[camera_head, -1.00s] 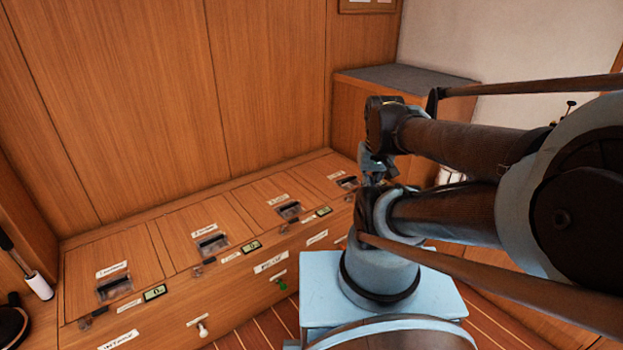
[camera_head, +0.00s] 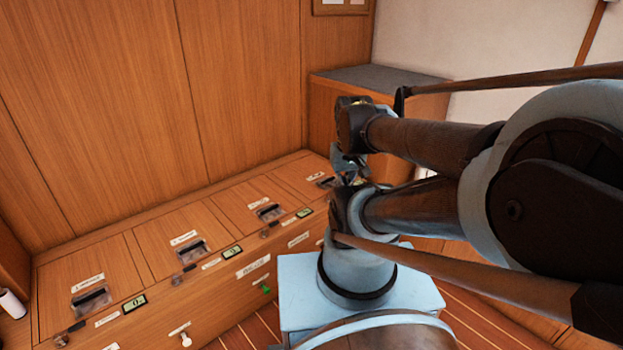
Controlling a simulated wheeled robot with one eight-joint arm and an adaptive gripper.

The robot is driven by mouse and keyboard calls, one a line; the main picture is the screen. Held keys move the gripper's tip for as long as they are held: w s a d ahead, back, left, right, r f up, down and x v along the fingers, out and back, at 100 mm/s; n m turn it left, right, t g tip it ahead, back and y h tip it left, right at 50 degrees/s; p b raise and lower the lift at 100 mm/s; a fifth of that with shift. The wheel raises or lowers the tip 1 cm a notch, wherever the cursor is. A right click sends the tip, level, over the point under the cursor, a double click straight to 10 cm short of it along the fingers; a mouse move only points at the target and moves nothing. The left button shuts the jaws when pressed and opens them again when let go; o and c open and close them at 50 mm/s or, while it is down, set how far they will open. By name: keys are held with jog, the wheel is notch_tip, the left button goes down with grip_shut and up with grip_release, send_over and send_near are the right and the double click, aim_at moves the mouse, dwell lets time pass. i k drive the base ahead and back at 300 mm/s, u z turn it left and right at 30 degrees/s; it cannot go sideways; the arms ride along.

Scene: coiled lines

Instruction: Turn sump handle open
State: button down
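A bench front below hatch lids carries a green handle (camera_head: 266,289) and a white handle (camera_head: 184,336), each under a white label. The label lettering is too small to read surely, so I cannot tell which one is the sump handle. The green handle sits near my blue base; the white one is further left, near the bottom edge. The end of my arm, with my gripper (camera_head: 349,166), is folded above the bench's right end, apart from both handles. Its fingers are too small and dark to tell open from shut.
The wooden bench (camera_head: 150,259) has several lids with dark latches (camera_head: 192,250) and small green displays (camera_head: 232,252). A grey-topped cabinet (camera_head: 375,78) stands behind my arm. A white cylinder (camera_head: 11,304) is at the left edge. Striped floor (camera_head: 462,312) shows at right.

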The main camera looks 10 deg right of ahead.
aim_at(186, 270)
jog(key=u, duration=1.15)
jog(key=k, duration=1.25)
jog(key=z, duration=0.9)
jog(key=i, duration=0.85)
jog(key=u, duration=0.4)
